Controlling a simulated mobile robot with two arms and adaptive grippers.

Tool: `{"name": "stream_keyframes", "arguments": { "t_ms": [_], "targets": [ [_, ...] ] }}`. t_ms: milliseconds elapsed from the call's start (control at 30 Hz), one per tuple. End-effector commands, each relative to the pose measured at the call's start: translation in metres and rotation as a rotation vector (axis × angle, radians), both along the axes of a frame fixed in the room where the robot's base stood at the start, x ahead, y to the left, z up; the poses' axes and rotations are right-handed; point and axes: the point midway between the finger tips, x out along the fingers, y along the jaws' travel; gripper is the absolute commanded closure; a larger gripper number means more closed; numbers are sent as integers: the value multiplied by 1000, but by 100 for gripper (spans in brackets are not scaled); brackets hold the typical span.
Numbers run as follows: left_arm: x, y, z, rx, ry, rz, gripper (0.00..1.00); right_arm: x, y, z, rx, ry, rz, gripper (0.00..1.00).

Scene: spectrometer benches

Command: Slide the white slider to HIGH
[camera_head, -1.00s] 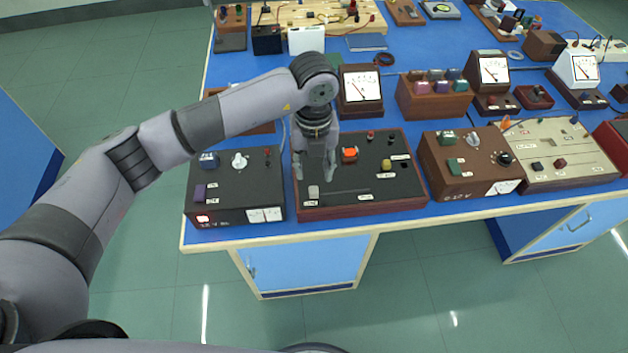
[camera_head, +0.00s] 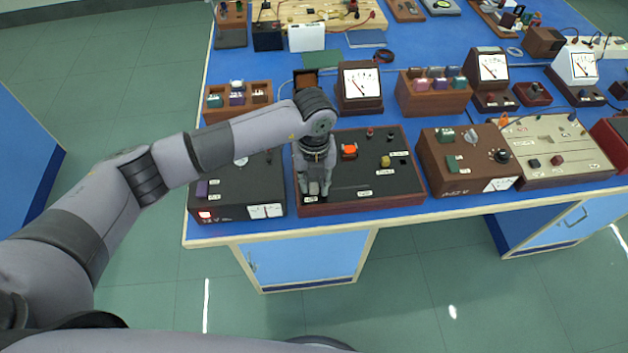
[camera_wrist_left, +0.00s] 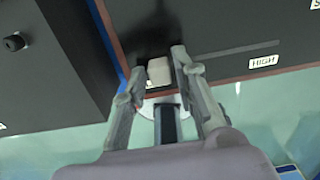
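The white slider (camera_wrist_left: 158,71) sits at the left end of a dark slot in the black panel with the wooden rim (camera_head: 372,172). In the head view the slider (camera_head: 314,188) is partly hidden by my left gripper (camera_head: 315,185). The HIGH label (camera_wrist_left: 263,62) lies to the right, below the slot's far end; a small label beneath the slider is mostly covered. In the wrist view my left gripper (camera_wrist_left: 157,67) is over the panel, one finger on each side of the slider. The fingers are apart, with a narrow gap visible on the left; contact cannot be told. My right gripper is not visible.
A black power box (camera_head: 238,190) stands close on the left. A brown box with knobs (camera_head: 470,160) is on the right. The panel carries an orange button (camera_head: 349,150) and a yellow knob (camera_head: 386,162). The panel's surface right of the slider is clear along the slot.

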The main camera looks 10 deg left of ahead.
Motion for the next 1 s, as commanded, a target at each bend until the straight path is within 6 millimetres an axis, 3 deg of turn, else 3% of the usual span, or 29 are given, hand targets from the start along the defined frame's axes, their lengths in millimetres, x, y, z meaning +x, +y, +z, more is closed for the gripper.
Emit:
{"name": "stream_keyframes", "arguments": {
  "t_ms": [367, 1000],
  "targets": [
    [0, 0, 0, 0, 0, 0, 100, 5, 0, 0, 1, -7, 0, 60],
    [2, -7, -2, -2, -1, -2, 100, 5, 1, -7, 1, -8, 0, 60]
  ]
}}
